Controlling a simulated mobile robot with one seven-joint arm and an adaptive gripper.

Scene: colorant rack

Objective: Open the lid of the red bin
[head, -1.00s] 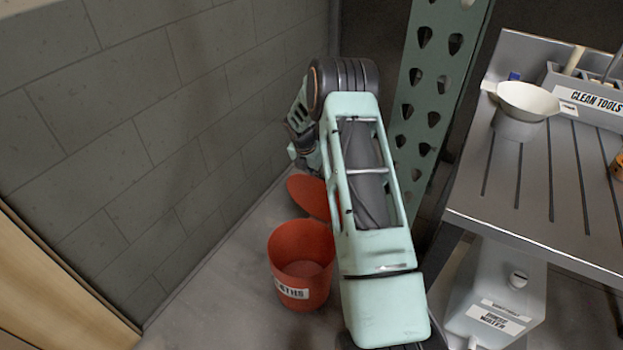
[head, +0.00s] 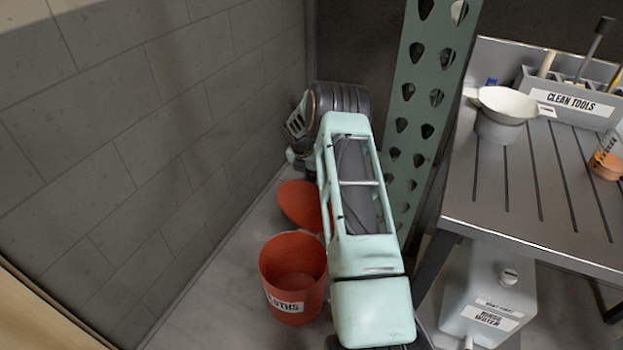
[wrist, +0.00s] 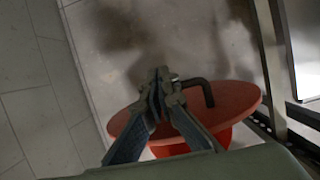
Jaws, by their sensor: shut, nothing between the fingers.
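The red bin (head: 293,285) stands on the floor with a partly visible label on its front. Its mouth is uncovered and I see inside. Its red lid (head: 300,203) is raised behind the bin's rim, partly hidden by my arm. In the wrist view the lid (wrist: 238,100) shows its outer face with a dark bent handle (wrist: 200,86), and a bit of red bin below it. My gripper (wrist: 162,78) is shut and empty, in front of the lid and close beside the handle. I cannot tell whether it touches. My arm hides the fingertips in the head view.
A grey block wall (head: 130,150) runs along the left. A perforated green upright (head: 418,120) stands right of my arm. Farther right is a metal bench (head: 540,200) with a funnel (head: 513,104) and tool holder. A white container (head: 490,290) stands under it.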

